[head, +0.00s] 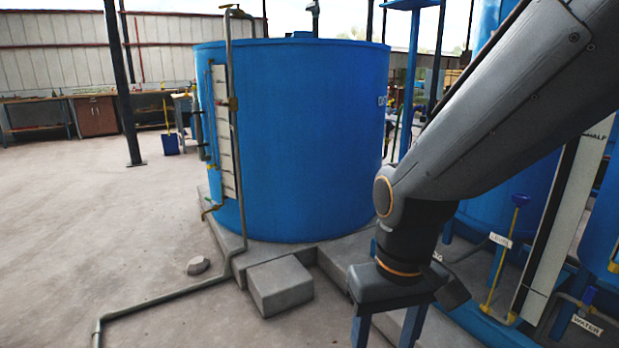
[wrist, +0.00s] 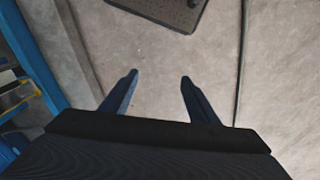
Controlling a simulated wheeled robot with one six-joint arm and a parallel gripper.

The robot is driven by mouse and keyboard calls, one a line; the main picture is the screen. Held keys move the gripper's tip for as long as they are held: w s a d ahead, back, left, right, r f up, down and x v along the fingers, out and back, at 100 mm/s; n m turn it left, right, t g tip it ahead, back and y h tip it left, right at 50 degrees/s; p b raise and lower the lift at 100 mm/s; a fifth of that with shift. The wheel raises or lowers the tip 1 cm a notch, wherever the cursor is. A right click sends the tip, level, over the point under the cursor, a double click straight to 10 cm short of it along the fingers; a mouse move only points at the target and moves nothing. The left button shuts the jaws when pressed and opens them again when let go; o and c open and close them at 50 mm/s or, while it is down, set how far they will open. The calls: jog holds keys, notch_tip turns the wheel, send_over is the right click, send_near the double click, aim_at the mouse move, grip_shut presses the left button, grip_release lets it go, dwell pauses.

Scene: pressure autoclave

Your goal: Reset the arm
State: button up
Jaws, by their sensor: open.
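My gripper (wrist: 158,78) is open and empty in the wrist view. Its two dark blue fingers stand apart, with bare concrete floor between and beyond them. In the head view my arm comes in from the upper right and bends down at the wrist. The gripper's blue fingers (head: 384,333) point down at the bottom edge there, and their tips are cut off by the frame.
A large blue tank (head: 300,140) stands on a concrete plinth left of my arm. A concrete block (head: 280,285), a small stone (head: 198,265) and a floor pipe (head: 165,297) lie before it. More blue tanks and valves are at right. The left floor is clear.

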jog(key=s+d+r+m+p, duration=0.1)
jog(key=d+r+m+p, duration=0.1)
jog(key=d+r+p, duration=0.6)
jog(key=shift+r+m+p, duration=0.3)
jog(key=shift+r+p, duration=0.25)
jog(key=shift+p, duration=1.7)
